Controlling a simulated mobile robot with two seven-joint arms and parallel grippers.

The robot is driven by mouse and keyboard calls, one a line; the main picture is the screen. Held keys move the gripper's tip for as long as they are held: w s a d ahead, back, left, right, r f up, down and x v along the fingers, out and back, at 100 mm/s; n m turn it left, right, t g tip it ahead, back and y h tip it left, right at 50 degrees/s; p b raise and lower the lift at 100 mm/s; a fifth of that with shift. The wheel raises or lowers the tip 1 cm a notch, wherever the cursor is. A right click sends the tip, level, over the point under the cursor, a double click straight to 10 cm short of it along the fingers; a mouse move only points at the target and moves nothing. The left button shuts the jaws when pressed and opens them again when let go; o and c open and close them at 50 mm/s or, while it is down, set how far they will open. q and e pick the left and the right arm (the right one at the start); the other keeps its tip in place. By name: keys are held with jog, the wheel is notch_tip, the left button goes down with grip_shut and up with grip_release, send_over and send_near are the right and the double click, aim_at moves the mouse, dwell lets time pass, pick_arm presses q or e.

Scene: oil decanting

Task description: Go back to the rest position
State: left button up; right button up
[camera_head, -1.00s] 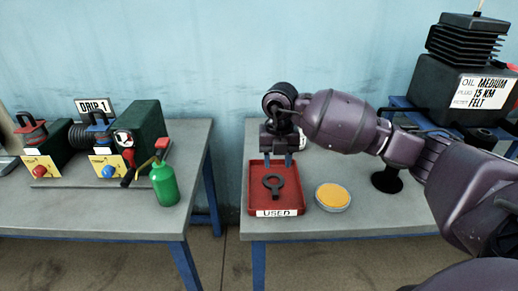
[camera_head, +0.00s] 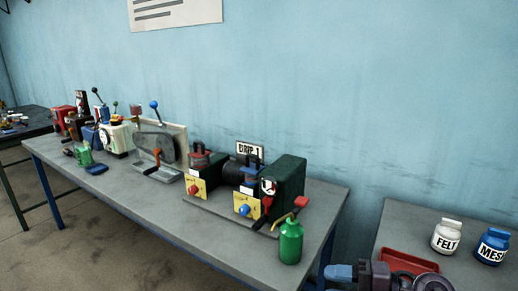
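My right gripper (camera_head: 345,274) shows at the bottom right edge of the head view, in front of the right-hand table and beside the red tray (camera_head: 408,252). Its bluish fingertips point left, and the frame edge cuts off part of it. I cannot tell whether its fingers are apart or closed, and I see nothing held in it. The tray is partly hidden behind my arm, so its contents are not clear. My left gripper is not in view.
A white FELT jar (camera_head: 447,237) and a blue MESH jar (camera_head: 492,246) stand behind the tray. The long left table (camera_head: 200,240) carries the DRIP 1 machine (camera_head: 285,183), a green oil can (camera_head: 290,242) and other devices. A gap separates the tables.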

jog(key=d+r+m+t+h, duration=0.2)
jog(key=d+m+t+h, duration=0.3)
jog(key=m+t, duration=0.8)
jog(key=s+d+f+m+g+h, duration=0.3)
jog(key=s+d+f+m+h, duration=0.3)
jog(key=d+f+m+h, duration=0.5)
jog(key=s+a+f+m+g, duration=0.1)
jog(key=s+f+m+g, duration=0.2)
jog(key=s, duration=0.4)
jog(key=s+a+f+g, duration=0.1)
jog(key=s+f+g, duration=0.2)
jog(key=s+g, duration=0.4)
jog(key=s+a+f+m+g, duration=0.1)
jog(key=s+f+m+g, duration=0.15)
jog(key=s, duration=0.55)
jog(key=w+f+n+t, duration=0.1)
jog(key=w+f+t, duration=0.6)
jog(key=w+t, duration=0.1)
jog(key=shift+w+a+f, duration=0.2)
jog(key=shift+w+f, duration=0.1)
jog(key=shift+w, duration=0.1)
jog(key=shift+n, duration=0.25)
